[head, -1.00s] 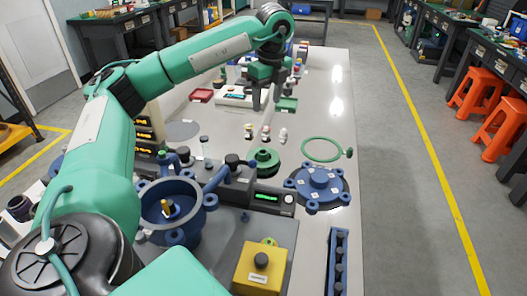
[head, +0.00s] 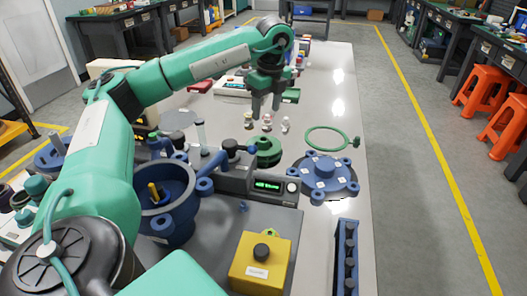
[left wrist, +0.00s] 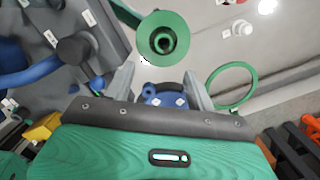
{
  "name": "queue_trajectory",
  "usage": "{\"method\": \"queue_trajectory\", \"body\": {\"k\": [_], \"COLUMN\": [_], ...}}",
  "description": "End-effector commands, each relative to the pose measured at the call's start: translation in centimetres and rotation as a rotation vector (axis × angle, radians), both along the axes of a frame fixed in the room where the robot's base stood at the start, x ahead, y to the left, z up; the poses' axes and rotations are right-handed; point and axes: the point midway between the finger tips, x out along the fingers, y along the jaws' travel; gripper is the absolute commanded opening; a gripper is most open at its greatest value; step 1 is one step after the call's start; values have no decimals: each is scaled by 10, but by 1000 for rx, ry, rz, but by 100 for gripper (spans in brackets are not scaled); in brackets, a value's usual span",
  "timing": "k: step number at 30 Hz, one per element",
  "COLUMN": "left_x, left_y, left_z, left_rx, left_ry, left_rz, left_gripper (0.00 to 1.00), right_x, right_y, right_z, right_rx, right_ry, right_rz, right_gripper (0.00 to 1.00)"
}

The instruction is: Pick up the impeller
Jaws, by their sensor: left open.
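The impeller appears to be the green round part (head: 265,152) lying on the grey table, with a raised hub. In the left wrist view the green part (left wrist: 163,36) shows from above, with a dark hole in its hub. My left gripper (head: 266,108) is open, fingers pointing down, above the table. In the head view it appears just behind the green part and clear of it. In the left wrist view the green part lies beyond the gap between the two fingers (left wrist: 160,82). Nothing is between the fingers. My right gripper is not in view.
A blue flanged cover (head: 325,173) and a green ring (head: 328,139) lie to the right. A blue pump housing (head: 165,200) and a tester with a lit display (head: 268,186) stand nearer. Small bottles (head: 267,122) stand behind the green part. A yellow box (head: 260,262) sits in front.

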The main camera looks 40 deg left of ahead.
Motion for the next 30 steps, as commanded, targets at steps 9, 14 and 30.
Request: {"method": "queue_trajectory", "body": {"k": [9, 14, 30], "left_x": [0, 1, 8], "left_y": [7, 8, 17], "left_z": [-55, -64, -112], "left_rx": [0, 0, 0], "left_ry": [3, 1, 1], "left_rz": [1, 1, 1], "left_gripper": [56, 56, 56], "right_x": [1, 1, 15], "right_y": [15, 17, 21], "right_z": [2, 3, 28], "right_rx": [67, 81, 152], "right_ry": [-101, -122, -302], "right_rz": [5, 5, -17], "right_gripper": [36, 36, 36]}}
